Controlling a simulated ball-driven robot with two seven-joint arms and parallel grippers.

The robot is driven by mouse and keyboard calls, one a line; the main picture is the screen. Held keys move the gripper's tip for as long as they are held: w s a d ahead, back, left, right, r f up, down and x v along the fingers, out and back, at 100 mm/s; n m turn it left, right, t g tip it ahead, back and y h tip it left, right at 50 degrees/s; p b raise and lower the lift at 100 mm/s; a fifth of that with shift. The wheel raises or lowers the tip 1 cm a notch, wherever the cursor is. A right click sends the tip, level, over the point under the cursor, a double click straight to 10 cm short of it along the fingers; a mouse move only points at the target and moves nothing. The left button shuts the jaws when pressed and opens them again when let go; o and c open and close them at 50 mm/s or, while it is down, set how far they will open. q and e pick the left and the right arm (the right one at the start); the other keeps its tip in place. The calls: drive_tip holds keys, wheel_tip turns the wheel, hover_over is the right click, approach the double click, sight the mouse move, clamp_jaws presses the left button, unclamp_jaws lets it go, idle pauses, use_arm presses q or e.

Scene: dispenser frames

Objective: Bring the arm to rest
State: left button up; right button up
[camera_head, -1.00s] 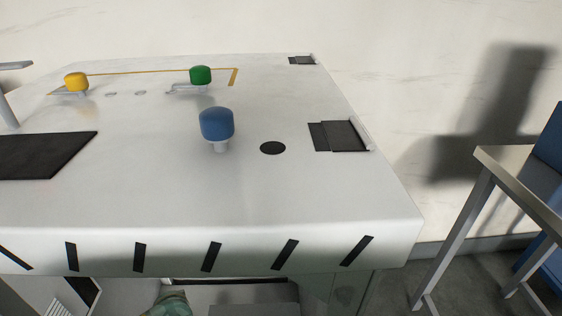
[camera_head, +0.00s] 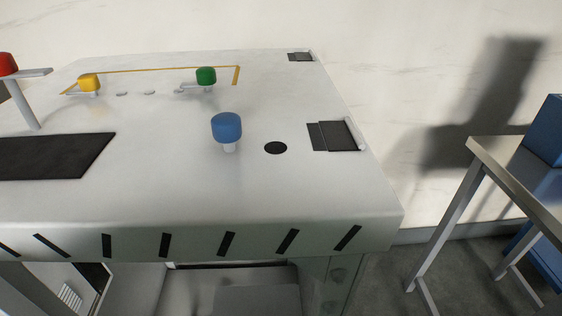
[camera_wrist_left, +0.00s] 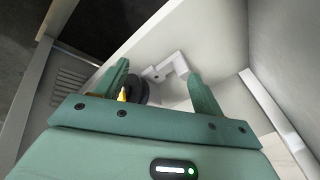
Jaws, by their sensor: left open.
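In the left wrist view my green left gripper (camera_wrist_left: 158,70) is open, its two fingers apart. A pale angled bracket (camera_wrist_left: 172,66) shows beyond and between the fingertips, with no clear contact. A dark round part (camera_wrist_left: 136,90) and a small yellow tip (camera_wrist_left: 122,95) show by the left finger. I cannot tell whether they touch it. Neither gripper shows in the head view now.
The white dispenser top (camera_head: 170,185) carries blue (camera_head: 227,127), green (camera_head: 206,76), yellow (camera_head: 88,82) and red (camera_head: 7,64) knobs. A dark pad (camera_head: 55,157) lies at left. A metal table (camera_head: 500,170) with a blue box (camera_head: 546,130) stands at right. Pale walls (camera_wrist_left: 220,40) surround the left gripper.

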use_arm(q)
drive_tip(key=s+d+f+n+g+p, duration=0.1)
drive_tip(key=s+n+g+p, duration=0.1)
drive_tip(key=s, duration=1.8)
drive_tip(key=s+d+f+n+g+p, duration=0.1)
drive_tip(key=s+n, duration=0.3)
drive_tip(key=s, duration=1.6)
drive_tip(key=shift+s+d+f+g+p, duration=0.3)
drive_tip(key=shift+d+f+g+p, duration=0.15)
drive_tip(key=shift+g+p, duration=0.45)
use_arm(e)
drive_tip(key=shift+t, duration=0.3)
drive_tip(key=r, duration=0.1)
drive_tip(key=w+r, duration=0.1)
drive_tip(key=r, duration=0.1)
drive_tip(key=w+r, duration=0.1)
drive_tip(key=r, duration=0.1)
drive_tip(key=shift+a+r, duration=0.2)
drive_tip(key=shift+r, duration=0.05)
